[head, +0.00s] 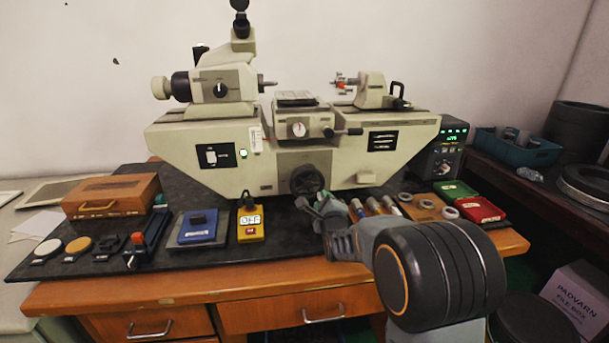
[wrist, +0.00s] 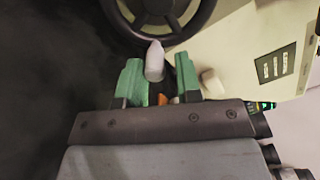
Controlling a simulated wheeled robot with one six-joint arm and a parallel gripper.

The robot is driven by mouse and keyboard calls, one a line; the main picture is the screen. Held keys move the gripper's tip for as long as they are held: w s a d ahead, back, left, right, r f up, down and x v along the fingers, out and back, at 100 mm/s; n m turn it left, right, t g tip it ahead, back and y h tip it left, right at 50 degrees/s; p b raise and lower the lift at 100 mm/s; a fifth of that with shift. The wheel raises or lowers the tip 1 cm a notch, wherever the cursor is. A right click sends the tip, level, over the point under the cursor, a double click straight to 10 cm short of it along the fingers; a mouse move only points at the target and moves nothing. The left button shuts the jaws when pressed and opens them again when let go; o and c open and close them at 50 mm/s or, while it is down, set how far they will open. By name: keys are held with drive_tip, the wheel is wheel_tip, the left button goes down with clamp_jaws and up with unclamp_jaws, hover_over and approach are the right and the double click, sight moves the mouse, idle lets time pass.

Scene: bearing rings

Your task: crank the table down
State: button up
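The grey-beige measuring machine (head: 220,145) stands on the bench. Its small work table (head: 296,98) sits at the middle, above a dial. A dark handwheel (head: 307,177) is low on the machine's front; it also shows at the top of the wrist view (wrist: 110,12). A pale grey crank handle (wrist: 154,62) sticks out from the wheel toward me. My gripper (wrist: 158,80) has its two green fingers apart, one on each side of the handle, with gaps showing. In the head view my gripper (head: 322,208) is just below and right of the wheel, partly hidden by my wrist.
Several cylindrical parts (head: 373,205) and a tray with rings (head: 428,207) lie right of my gripper. A side lever (head: 350,132) juts out above. Dark mat (head: 290,250) is bare below the wheel.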

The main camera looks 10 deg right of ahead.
drive_tip(key=shift+d+r+n+p, duration=0.35)
drive_tip(key=shift+r+n+p, duration=0.4)
drive_tip(key=shift+p, duration=0.2)
drive_tip(key=shift+r+n+b, duration=0.2)
drive_tip(key=shift+n+b, duration=0.05)
drive_tip(key=shift+b, duration=0.15)
drive_tip(key=shift+d+r+n, duration=0.15)
drive_tip(key=shift+r+n, duration=0.45)
drive_tip(key=shift+n, duration=0.1)
drive_tip(key=shift+r+n, duration=0.6)
drive_tip(key=shift+n, duration=0.1)
drive_tip(key=shift+a+r+n+b, duration=0.35)
drive_tip(key=shift+a+r+n, duration=0.2)
drive_tip(key=shift+r+n, duration=0.35)
drive_tip(key=a+r+n, duration=0.1)
drive_tip(key=a+n, duration=0.1)
drive_tip(key=n, duration=0.1)
drive_tip(key=shift+r+b, duration=0.15)
drive_tip(key=shift+b, duration=0.15)
drive_tip(key=shift+a+r+n, duration=0.1)
drive_tip(key=shift+a+n, duration=1.15)
drive_tip(key=shift+n, duration=0.15)
drive_tip(key=s+b, duration=0.2)
drive_tip(key=s, duration=0.6)
drive_tip(key=shift+s+b, duration=0.3)
drive_tip(key=shift+b, duration=0.05)
